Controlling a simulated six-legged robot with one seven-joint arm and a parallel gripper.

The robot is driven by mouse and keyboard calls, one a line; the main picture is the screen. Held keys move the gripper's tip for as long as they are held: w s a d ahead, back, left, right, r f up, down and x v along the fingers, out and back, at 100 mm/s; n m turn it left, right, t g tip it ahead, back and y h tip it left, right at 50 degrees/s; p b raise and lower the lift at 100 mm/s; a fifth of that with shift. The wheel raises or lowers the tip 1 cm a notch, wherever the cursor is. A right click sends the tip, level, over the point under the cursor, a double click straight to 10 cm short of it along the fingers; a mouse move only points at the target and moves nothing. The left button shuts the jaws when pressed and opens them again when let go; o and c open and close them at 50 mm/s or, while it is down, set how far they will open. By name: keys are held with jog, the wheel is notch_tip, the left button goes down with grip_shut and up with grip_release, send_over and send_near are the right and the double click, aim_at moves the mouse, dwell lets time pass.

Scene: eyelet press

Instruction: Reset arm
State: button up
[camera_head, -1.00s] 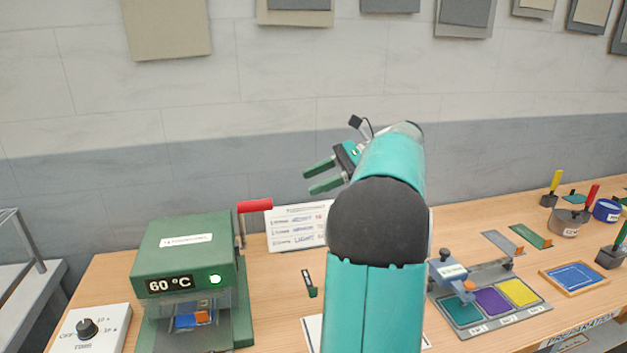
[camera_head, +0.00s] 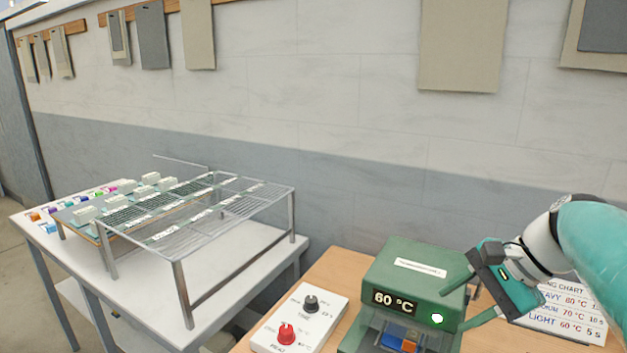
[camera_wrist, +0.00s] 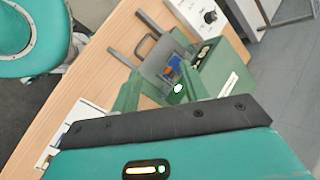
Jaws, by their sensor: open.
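My gripper (camera_head: 452,311) is open and empty, at the right of the head view. Its two green fingers point left, in front of the upper right part of the green press (camera_head: 420,262). I cannot tell whether they touch it. The press reads 60 °C and shows a lit green light. A blue piece with an orange part (camera_head: 398,338) sits in its opening. In the wrist view, my open fingers (camera_wrist: 160,82) point toward the press (camera_wrist: 222,70), with nothing between them.
A control box (camera_head: 300,318) with a black and a red knob stands left of the press. A wire rack (camera_head: 235,210) stands on a white table further left. A chart (camera_head: 570,305) stands behind my gripper, partly hidden.

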jog(key=s+a+f+n+t+h, duration=0.1)
jog(key=s+a+f+n+h, duration=0.5)
jog(key=a+n, duration=0.5)
jog(key=s+f+n, duration=0.2)
jog(key=s, duration=0.1)
jog(key=shift+s+a+f+n+t, duration=0.15)
jog(key=shift+a+f+n+t, duration=0.1)
jog(key=shift+a+n+t, duration=0.15)
jog(key=shift+c, duration=0.5)
dwell(0.6)
